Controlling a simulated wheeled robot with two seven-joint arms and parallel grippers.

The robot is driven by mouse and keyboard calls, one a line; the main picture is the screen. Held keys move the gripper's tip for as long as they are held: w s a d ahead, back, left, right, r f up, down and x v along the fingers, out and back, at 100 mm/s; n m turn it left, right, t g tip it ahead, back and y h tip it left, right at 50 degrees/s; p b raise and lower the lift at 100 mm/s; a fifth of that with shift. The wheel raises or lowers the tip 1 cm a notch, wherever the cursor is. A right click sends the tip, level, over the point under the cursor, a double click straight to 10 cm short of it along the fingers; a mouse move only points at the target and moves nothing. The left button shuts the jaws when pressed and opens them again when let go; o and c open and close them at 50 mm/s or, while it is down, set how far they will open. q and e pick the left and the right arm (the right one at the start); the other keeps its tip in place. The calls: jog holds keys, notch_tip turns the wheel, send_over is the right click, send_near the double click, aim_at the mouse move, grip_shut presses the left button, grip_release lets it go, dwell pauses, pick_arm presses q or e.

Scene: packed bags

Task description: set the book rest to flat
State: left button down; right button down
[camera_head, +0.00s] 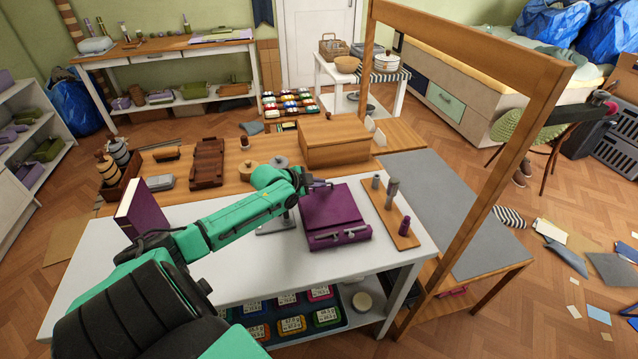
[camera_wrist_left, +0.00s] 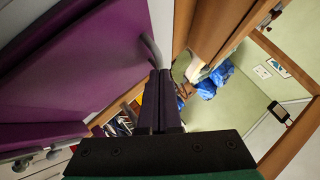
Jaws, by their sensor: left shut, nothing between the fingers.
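The purple book rest (camera_head: 333,208) is on the white table, with a ledge and metal fittings along its front edge. Its panel looks low in the head view, but I cannot tell its exact tilt. My left gripper (camera_head: 320,185) is shut and empty at the panel's far left edge; I cannot tell whether it touches. In the left wrist view the shut fingers (camera_wrist_left: 159,100) are beside the purple panel (camera_wrist_left: 90,60). A curved grey bar (camera_wrist_left: 152,48) shows near the panel's edge there. My right gripper is not in view.
A wooden box (camera_head: 335,140) stands behind the rest. A board with grey and purple pegs (camera_head: 402,236) lies to its right. A tall wooden frame (camera_head: 500,190) rises at the right. An upright purple book (camera_head: 143,208) stands at the left. The white table's front left is partly covered by my arm.

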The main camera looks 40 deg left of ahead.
pick_arm(q)
jog(key=shift+w+a+f+b, duration=0.1)
jog(key=shift+a+f+b, duration=0.1)
jog(key=shift+f+b, duration=0.75)
jog(key=shift+a+b, duration=0.15)
jog(key=shift+b, duration=0.15)
jog(key=shift+r, duration=0.15)
jog(key=shift+p, duration=0.3)
